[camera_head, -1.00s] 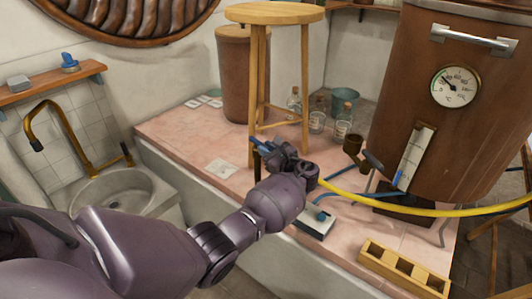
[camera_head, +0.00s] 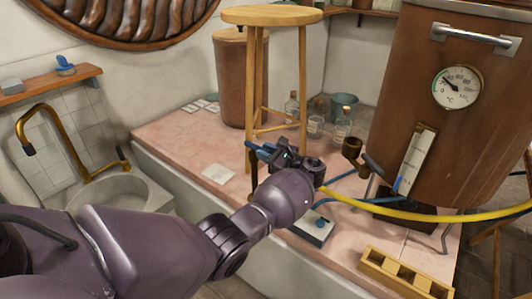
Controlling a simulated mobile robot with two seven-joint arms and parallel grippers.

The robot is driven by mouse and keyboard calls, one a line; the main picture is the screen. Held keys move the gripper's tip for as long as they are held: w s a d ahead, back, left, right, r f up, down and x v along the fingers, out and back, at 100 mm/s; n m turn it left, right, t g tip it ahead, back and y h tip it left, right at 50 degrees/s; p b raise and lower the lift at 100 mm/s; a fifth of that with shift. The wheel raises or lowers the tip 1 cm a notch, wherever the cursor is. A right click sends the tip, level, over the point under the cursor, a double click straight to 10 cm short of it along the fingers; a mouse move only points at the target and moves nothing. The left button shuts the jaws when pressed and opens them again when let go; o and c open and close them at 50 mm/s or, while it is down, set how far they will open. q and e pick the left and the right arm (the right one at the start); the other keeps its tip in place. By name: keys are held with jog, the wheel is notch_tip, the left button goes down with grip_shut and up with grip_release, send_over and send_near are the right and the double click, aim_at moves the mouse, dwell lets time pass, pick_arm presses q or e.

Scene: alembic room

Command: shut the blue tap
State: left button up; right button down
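A small blue tap-like knob (camera_head: 320,222) shows on a pale grey block (camera_head: 312,232) on the pink tiled platform. I cannot tell for sure that this is the blue tap, or how far it is turned. A blue tube (camera_head: 348,181) runs beside it toward the brown vat. My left gripper (camera_head: 258,149) is above the platform, in front of the wooden stool's legs, up and left of the block and apart from it. Its two blue-tipped fingers point left and look a little apart, with nothing seen between them. My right gripper is out of view.
A yellow hose (camera_head: 430,212) runs from behind my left wrist to the right. A wooden rack (camera_head: 405,273) lies at the platform's front. The wooden stool (camera_head: 270,15), glass bottles (camera_head: 342,122) and brown vat (camera_head: 450,120) stand behind. A sink (camera_head: 120,192) is at left.

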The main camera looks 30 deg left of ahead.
pick_arm(q)
jog(key=o, duration=0.3)
jog(key=d, duration=1)
jog(key=shift+s+d, duration=0.35)
jog(key=shift+d, duration=0.05)
